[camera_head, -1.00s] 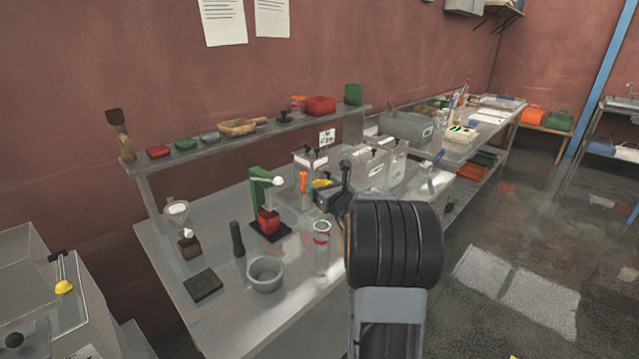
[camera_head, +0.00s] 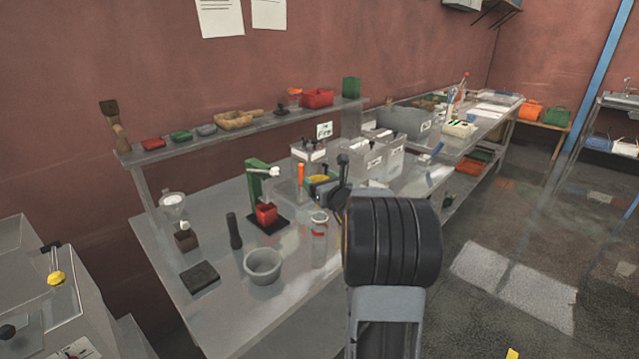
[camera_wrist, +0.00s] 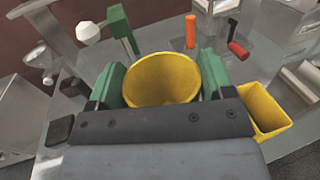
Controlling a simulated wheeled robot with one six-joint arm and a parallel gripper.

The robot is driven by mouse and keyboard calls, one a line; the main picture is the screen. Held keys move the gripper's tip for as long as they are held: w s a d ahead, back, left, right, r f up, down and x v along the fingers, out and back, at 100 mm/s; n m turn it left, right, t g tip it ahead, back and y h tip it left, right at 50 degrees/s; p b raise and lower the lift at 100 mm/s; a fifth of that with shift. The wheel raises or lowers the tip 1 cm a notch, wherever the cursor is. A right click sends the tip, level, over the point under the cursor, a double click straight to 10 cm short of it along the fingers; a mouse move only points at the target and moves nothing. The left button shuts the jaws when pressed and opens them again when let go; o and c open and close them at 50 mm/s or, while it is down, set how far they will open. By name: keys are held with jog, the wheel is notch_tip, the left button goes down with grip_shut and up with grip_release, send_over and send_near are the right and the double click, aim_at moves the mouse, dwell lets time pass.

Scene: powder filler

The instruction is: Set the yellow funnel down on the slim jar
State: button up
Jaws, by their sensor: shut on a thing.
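The yellow funnel (camera_wrist: 162,80) is held between the green fingers of my gripper (camera_wrist: 161,72), its wide mouth facing the wrist camera. In the head view my gripper (camera_head: 327,190) is small and partly covered by my own arm; a bit of yellow shows at it, but I cannot tell the funnel's outline there. The slim jar (camera_head: 319,241), clear with a red band, stands upright on the bench just in front of and below my gripper in the picture. The funnel appears apart from the jar. I cannot make out the jar in the wrist view.
A green press with a red cup (camera_head: 266,215) stands left of the jar. A grey bowl (camera_head: 263,268), a dark pestle (camera_head: 234,231) and a dark pad (camera_head: 200,276) are nearby. A yellow open container (camera_wrist: 262,110) lies right of the funnel. Clear bins (camera_head: 375,165) stand behind.

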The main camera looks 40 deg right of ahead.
jog(key=shift+f+b, duration=3.65)
jog(key=shift+b, duration=0.2)
jog(key=shift+f+b, duration=0.55)
jog(key=shift+b, duration=0.25)
jog(key=o, duration=0.9)
